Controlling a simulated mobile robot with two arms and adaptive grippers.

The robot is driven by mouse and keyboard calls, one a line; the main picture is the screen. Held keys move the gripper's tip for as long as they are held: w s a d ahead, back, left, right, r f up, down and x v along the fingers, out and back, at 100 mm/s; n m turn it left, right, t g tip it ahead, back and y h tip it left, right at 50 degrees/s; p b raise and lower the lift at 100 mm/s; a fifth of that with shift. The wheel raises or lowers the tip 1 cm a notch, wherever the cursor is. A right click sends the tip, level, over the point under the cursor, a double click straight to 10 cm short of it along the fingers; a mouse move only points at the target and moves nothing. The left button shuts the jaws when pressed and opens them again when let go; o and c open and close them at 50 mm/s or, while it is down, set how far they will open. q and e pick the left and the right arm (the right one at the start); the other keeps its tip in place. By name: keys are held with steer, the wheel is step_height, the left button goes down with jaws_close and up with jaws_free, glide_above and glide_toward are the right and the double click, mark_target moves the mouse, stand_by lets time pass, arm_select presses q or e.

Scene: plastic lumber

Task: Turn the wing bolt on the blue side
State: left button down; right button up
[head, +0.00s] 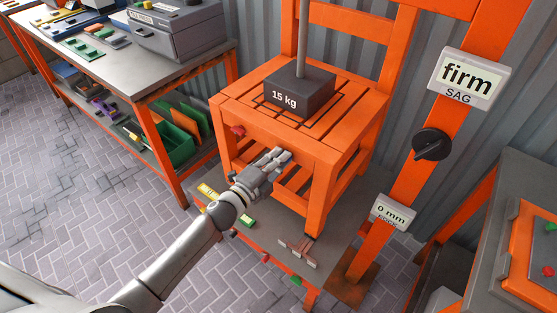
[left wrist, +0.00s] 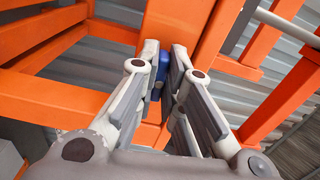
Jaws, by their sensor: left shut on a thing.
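An orange slatted chair (head: 310,137) stands on a low grey platform. A red wing bolt (head: 238,130) sits at the left end of its front rail. My left gripper (head: 278,157) reaches the front of the chair, right of the red bolt. In the left wrist view its fingers (left wrist: 162,85) are closed around a small blue part (left wrist: 163,66), which looks like the blue wing bolt against the orange wood. The fingers hide most of it, so its angle cannot be told. My right gripper is not in view.
A dark 15 kg weight (head: 300,91) rests on the seat. An orange post at right carries a black knob (head: 432,145) and signs reading "firm SAG" (head: 466,78) and "0 mm" (head: 393,212). Small coloured pieces (head: 298,252) lie on the platform. A workbench (head: 150,82) stands at left.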

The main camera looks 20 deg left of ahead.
arm_select(q)
steer(key=shift+w+r+m, duration=0.1)
steer(key=shift+r+m, duration=0.2)
steer(key=shift+m, duration=0.2)
steer(key=c, duration=1.6)
jaws_free()
steer(key=shift+o, duration=0.2)
steer(key=shift+d+f, duration=0.1)
steer(key=shift+f, duration=0.05)
steer(key=shift+f, duration=0.15)
steer(key=v, duration=1.2)
